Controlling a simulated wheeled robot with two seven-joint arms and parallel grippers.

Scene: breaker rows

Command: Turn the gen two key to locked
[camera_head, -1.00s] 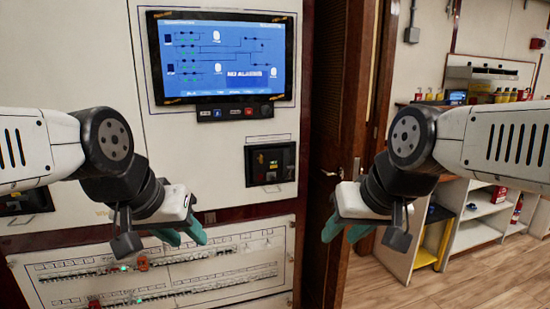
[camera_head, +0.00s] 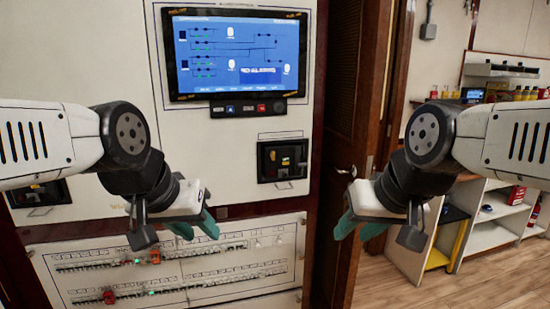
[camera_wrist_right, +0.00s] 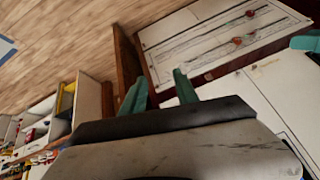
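The gen two key cannot be told apart at this size. A lower breaker panel (camera_head: 215,262) holds rows of small breakers, red tags and green lights, with small pale round parts at its right end. A dark inset unit (camera_head: 283,160) with small coloured parts sits in the wall above it. My left gripper (camera_head: 200,234) is in front of the wall by the lower panel's top edge, its teal fingers apart and empty. My right gripper (camera_head: 350,234) is in front of the door area, also open and empty; its fingers show apart in the right wrist view (camera_wrist_right: 158,84).
A screen (camera_head: 237,55) with a blue diagram hangs above a dark button strip (camera_head: 258,107). A brown wooden door (camera_head: 350,120) stands right of the panels. White shelves (camera_head: 492,215) and wooden floor (camera_head: 375,283) lie further right.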

